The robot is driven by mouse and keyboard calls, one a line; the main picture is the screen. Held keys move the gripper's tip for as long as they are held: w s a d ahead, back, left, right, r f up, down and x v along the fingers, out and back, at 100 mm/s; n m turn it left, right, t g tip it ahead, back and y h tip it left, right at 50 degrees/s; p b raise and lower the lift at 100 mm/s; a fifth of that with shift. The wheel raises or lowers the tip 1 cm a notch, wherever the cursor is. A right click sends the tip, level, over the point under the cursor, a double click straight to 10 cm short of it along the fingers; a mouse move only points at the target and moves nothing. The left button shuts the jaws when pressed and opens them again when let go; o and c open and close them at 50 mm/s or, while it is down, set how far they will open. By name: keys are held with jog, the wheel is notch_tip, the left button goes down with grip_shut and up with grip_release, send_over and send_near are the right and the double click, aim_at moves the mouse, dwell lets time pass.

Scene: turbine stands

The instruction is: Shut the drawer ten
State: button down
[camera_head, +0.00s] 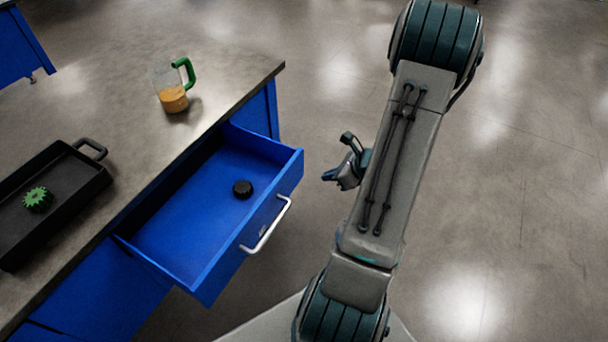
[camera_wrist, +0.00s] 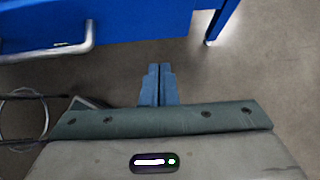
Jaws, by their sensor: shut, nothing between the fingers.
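A blue drawer (camera_head: 190,213) stands pulled out from the blue workbench in the head view. A silver bar handle (camera_head: 267,226) is on its front, with a small label beside it too small to read. A black round knob-like part (camera_head: 242,189) lies inside the drawer. My gripper (camera_head: 326,176) is to the right of the drawer front, apart from it. In the wrist view my gripper (camera_wrist: 158,72) is shut and empty, with its fingertips over the floor. The handle (camera_wrist: 60,50) shows at the upper left there, on the blue drawer front (camera_wrist: 130,22), to the left of the fingers.
The workbench top (camera_head: 120,120) holds a glass jug (camera_head: 173,98) with a green handle and orange contents. A black tray (camera_head: 75,190) with a green gear (camera_head: 38,198) is at the left. Another blue bench (camera_head: 22,45) stands at upper left. The floor (camera_head: 530,200) to the right is clear.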

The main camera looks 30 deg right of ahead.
jog(key=shift+w+a+f, duration=0.7)
jog(key=shift+w, duration=0.5)
jog(key=shift+w+a+f, duration=0.7)
jog(key=shift+w+f, duration=0.05)
jog(key=shift+w, duration=0.45)
jog(key=shift+w+a+f, duration=0.7)
jog(key=shift+w, duration=0.5)
